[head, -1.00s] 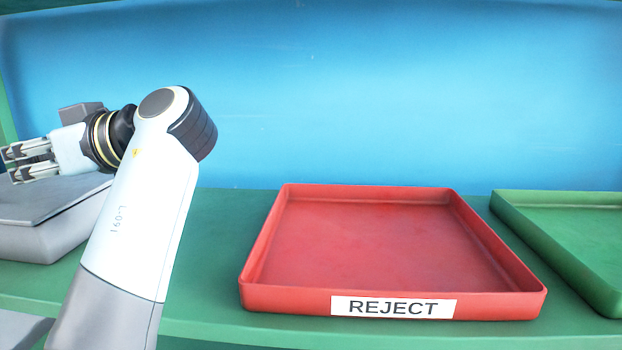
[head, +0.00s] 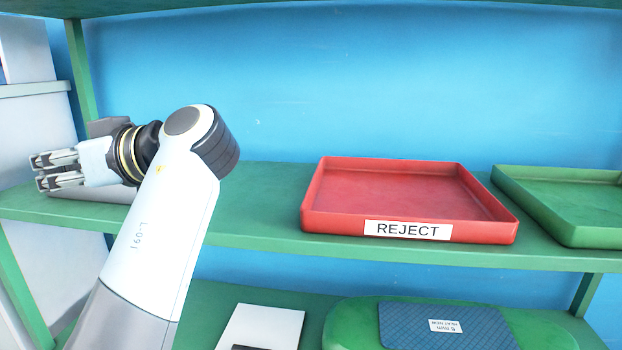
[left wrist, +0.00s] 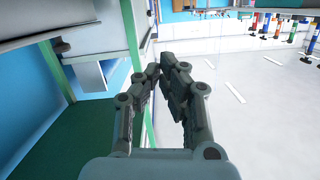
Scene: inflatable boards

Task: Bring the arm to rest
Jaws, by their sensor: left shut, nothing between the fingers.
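My left arm rises from the bottom left of the head view and bends at the elbow-like joint, with my left gripper (head: 55,169) pointing left. The gripper is shut and empty, in front of the left end of the green shelf. In the left wrist view the same gripper (left wrist: 168,68) has its fingers close together, with nothing between them and open floor beyond. My right gripper is in neither view.
A red tray labelled REJECT (head: 408,230) stands empty on the green shelf (head: 270,205), with a green tray (head: 570,225) to its right. A grey object (head: 85,190) is partly hidden behind my arm. Below lie a white panel (head: 262,328) and a blue pad (head: 450,335) on a green inflatable board (head: 350,325).

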